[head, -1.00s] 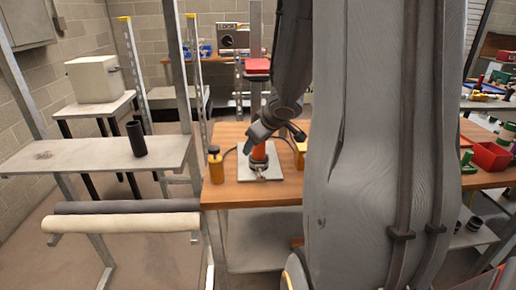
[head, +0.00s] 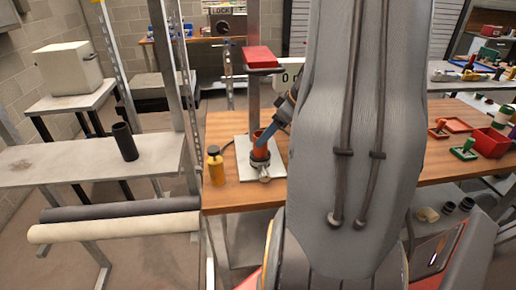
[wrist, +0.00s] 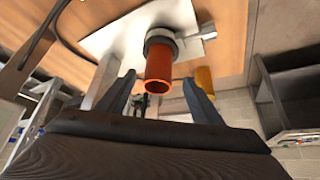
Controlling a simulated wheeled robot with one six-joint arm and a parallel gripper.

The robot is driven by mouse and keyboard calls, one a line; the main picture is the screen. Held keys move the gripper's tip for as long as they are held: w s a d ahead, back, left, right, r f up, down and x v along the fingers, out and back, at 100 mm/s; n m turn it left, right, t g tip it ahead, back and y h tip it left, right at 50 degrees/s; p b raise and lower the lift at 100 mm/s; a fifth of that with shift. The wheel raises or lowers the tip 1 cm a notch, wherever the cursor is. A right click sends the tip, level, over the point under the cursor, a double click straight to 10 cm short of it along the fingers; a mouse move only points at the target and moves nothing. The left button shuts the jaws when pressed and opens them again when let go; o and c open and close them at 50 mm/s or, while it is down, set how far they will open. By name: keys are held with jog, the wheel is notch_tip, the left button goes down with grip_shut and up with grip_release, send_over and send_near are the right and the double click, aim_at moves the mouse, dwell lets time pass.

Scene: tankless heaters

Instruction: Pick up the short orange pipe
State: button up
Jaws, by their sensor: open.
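The short orange pipe (head: 261,143) stands upright in a grey collar on a pale base plate (head: 243,158) on the wooden bench. In the wrist view the orange pipe (wrist: 158,70) shows its open end towards me, with the collar (wrist: 160,37) around its other end. My gripper (wrist: 158,78) is open, with one finger on each side of the pipe in that view. I cannot tell whether either finger touches it. In the head view a finger of my gripper (head: 270,134) overlaps the pipe's right side; my arm hides the rest.
A dark cylinder (head: 124,142) stands on the left shelf. Red and green items (head: 463,150) lie on the bench at right.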

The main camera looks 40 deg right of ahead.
jog(key=x, duration=0.5)
jog(key=shift+w+d+f, duration=0.15)
jog(key=c, duration=1.2)
jog(key=shift+o, duration=0.2)
jog(key=shift+r+p, duration=0.25)
jog(key=shift+p, duration=0.1)
